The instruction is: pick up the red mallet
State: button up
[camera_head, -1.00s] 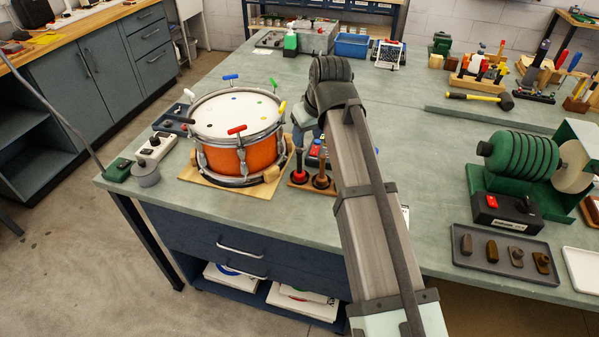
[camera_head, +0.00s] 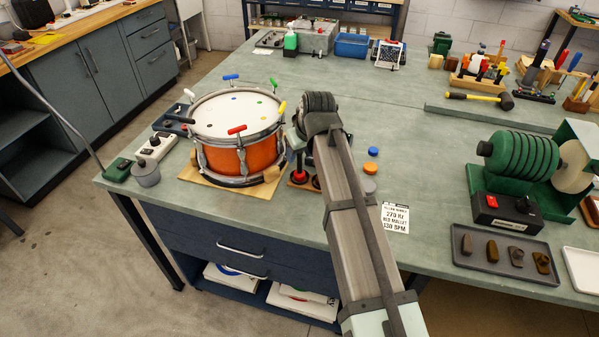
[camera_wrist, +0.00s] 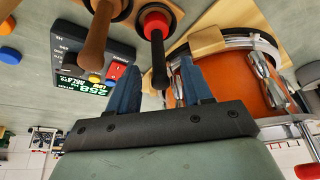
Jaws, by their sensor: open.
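The red mallet (camera_wrist: 158,62) stands upright in a wooden stand, with its red part down and its dark handle pointing toward my gripper. In the head view its red part (camera_head: 298,175) shows just right of the drum, partly hidden by my arm. My gripper (camera_wrist: 160,65) is open, with two blue fingers either side of the handle's end in the wrist view. I see no finger clearly touching it. In the head view my wrist and arm hide the fingers. A brown-handled mallet (camera_wrist: 92,50) stands beside the red one in the same stand.
The orange drum (camera_head: 242,157) stands close to the left of the mallet stand. A tuner box with a lit display (camera_wrist: 88,75) sits beside the stand. Blue (camera_head: 373,152) and orange (camera_head: 370,167) discs and a printed card (camera_head: 395,217) lie to the right on the bench.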

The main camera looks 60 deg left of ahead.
jog(key=shift+a+f, duration=0.25)
jog(key=shift+f, duration=0.35)
grip_shut()
